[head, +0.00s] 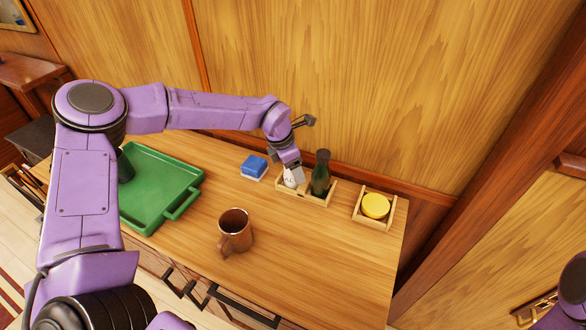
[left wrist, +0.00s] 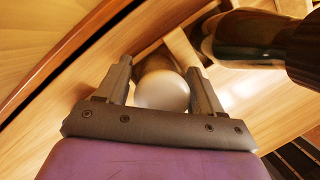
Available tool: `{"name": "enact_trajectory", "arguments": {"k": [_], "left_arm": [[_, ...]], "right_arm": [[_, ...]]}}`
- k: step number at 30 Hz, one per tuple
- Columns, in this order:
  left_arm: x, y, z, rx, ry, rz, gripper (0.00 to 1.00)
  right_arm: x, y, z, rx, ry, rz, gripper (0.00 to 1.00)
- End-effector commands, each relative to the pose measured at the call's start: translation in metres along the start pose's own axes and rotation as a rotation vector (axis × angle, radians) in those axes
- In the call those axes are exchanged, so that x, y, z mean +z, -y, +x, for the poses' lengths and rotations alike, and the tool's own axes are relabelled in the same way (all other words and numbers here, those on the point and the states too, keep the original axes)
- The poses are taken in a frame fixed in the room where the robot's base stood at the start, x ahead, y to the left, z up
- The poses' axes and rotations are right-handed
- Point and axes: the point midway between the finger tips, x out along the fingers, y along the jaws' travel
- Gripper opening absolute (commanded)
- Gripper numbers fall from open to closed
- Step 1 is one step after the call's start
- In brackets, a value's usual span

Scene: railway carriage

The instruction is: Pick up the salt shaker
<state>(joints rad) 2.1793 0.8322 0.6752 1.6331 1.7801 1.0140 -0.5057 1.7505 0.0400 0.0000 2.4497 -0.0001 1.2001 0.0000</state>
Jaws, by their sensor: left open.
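The salt shaker (head: 289,180) is white and stands in a small wooden caddy (head: 328,201) near the back of the table. The gripper hides its upper part in the head view. My left gripper (head: 291,164) is open, right at the shaker. In the left wrist view, the shaker's rounded pale top (left wrist: 162,92) lies between the two fingers, with one finger on each side. I cannot tell whether either finger touches it. My right gripper is out of sight.
A dark green bottle (head: 320,174) stands in the caddy just right of the shaker; it also shows in the left wrist view (left wrist: 245,38). A blue-and-white box (head: 255,167), brown mug (head: 235,231), green tray (head: 155,187) and yellow round item (head: 375,205) share the table.

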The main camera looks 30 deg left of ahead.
Motion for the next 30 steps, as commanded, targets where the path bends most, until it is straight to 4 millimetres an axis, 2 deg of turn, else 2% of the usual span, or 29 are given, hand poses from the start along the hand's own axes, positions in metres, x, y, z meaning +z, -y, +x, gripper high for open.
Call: {"name": "enact_trajectory", "arguments": {"k": [7,11,12,19,23,27,30], "left_arm": [[0.0,0.0,0.004,0.001,0.002,0.001,0.67],[0.0,0.0,0.004,0.001,0.001,0.001,0.25],[0.0,0.0,0.004,0.001,0.001,0.001,0.23],[0.001,0.0,0.004,0.001,0.001,0.001,0.22],[0.003,0.0,-0.003,0.002,0.003,0.001,0.22],[0.01,0.0,-0.023,0.003,0.005,0.001,0.22],[0.002,0.005,-0.045,0.003,0.009,0.0,0.22]], "right_arm": [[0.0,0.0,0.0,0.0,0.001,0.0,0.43],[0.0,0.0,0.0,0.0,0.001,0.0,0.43],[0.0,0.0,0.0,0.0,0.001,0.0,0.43],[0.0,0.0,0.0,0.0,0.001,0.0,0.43],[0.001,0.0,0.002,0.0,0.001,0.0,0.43],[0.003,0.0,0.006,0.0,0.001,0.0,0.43],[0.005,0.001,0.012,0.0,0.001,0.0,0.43]]}}
